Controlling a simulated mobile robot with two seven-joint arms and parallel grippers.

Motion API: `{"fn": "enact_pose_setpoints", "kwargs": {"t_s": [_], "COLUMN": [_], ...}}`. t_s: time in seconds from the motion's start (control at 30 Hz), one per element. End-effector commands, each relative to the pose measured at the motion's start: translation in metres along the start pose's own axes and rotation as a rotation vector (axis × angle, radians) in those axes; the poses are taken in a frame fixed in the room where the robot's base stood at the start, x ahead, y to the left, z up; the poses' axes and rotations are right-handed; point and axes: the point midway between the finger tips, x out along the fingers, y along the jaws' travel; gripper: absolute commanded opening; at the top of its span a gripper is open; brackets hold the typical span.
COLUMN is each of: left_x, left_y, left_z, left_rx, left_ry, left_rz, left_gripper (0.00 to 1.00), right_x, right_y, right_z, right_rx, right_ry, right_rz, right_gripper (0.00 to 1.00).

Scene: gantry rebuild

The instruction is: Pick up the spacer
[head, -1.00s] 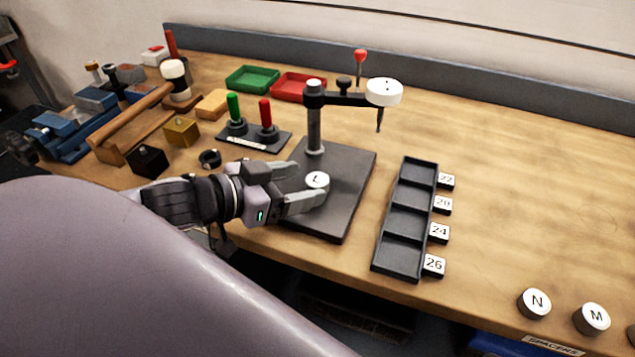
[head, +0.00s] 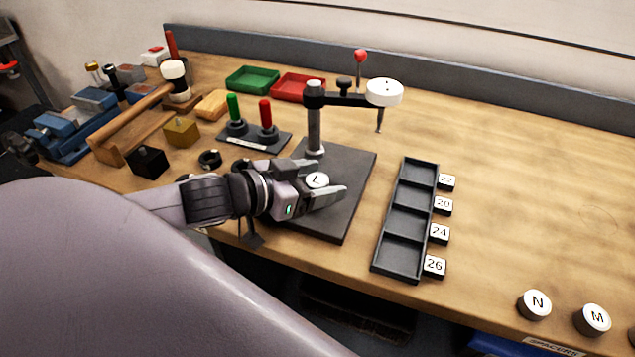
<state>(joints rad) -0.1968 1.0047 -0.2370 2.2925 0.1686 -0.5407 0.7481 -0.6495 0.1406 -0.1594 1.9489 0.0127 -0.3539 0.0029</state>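A round spacer with a white top marked L (head: 317,180) sits on the dark base plate (head: 352,167) of the gauge stand. My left gripper (head: 325,182) reaches in from the left with one finger on each side of that spacer. Its fingers look spread, and I cannot tell whether they touch the spacer's sides. Two more spacers, marked N (head: 534,304) and M (head: 593,319), stand on the bench at the lower right. My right gripper is out of view.
A black tray (head: 407,211) with several empty compartments and number tags lies right of the plate. The stand's post (head: 314,130) and dial arm (head: 384,93) rise behind the gripper. A go/no-go style holder (head: 254,138) stands left.

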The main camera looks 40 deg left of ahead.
Motion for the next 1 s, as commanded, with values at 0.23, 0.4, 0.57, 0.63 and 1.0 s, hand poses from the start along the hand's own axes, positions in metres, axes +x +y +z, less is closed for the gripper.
{"fn": "enact_pose_setpoints", "kwargs": {"t_s": [0.23,0.4,0.57,0.63,1.0], "left_x": [0.000,0.000,-0.002,-0.003,-0.034], "left_y": [0.000,0.000,0.000,-0.001,0.000], "left_z": [0.000,-0.001,-0.005,-0.010,-0.092], "left_rx": [0.000,0.000,0.001,0.001,0.009], "left_ry": [0.001,0.001,0.003,0.004,0.009], "left_rz": [0.000,0.000,0.000,0.000,-0.001], "left_gripper": [0.14,0.09,0.09,0.09,0.09], "right_x": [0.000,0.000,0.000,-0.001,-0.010], "right_y": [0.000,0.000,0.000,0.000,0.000], "right_z": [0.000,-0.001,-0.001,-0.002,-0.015], "right_rx": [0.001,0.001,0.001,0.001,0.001], "right_ry": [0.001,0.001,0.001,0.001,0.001], "right_rz": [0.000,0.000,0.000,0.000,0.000], "right_gripper": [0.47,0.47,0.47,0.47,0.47]}}
